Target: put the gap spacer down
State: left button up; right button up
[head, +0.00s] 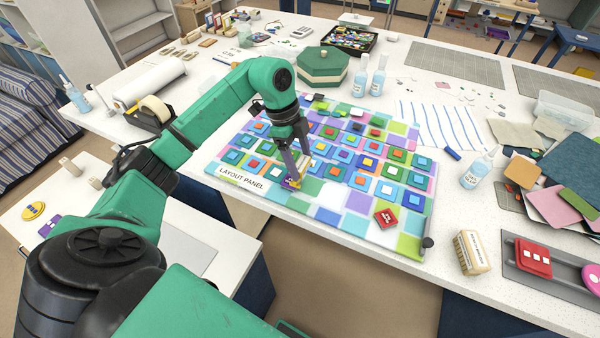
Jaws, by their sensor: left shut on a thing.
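My left gripper (293,178) points down over the front part of the layout panel (240,178). The panel carries rows of square tiles with smaller squares on top. A red block (386,217) with white lettering lies on the panel's front right part. My right gripper is not in view.
A green lidded box (322,66) and a tray of coloured glass (343,40) stand behind. A paper roll (150,84) lies to the left.

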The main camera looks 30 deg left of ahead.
pick_arm(q)
notch_tip(320, 180, up, 16)
jog(key=b, duration=0.4)
send_over(298, 165)
notch_tip(298, 165, down, 5)
notch_tip(298, 165, down, 13)
jog(key=shift+w+a+f+p, duration=0.1)
jog(key=shift+w+p, duration=0.05)
jog(key=shift+p, duration=0.95)
jog(key=shift+f, duration=0.2)
jog(key=shift+f, duration=0.25)
jog(key=shift+f+b, duration=0.3)
jog(key=shift+f, duration=0.05)
jog(key=o, duration=1.4)
jog(key=shift+r, duration=0.1)
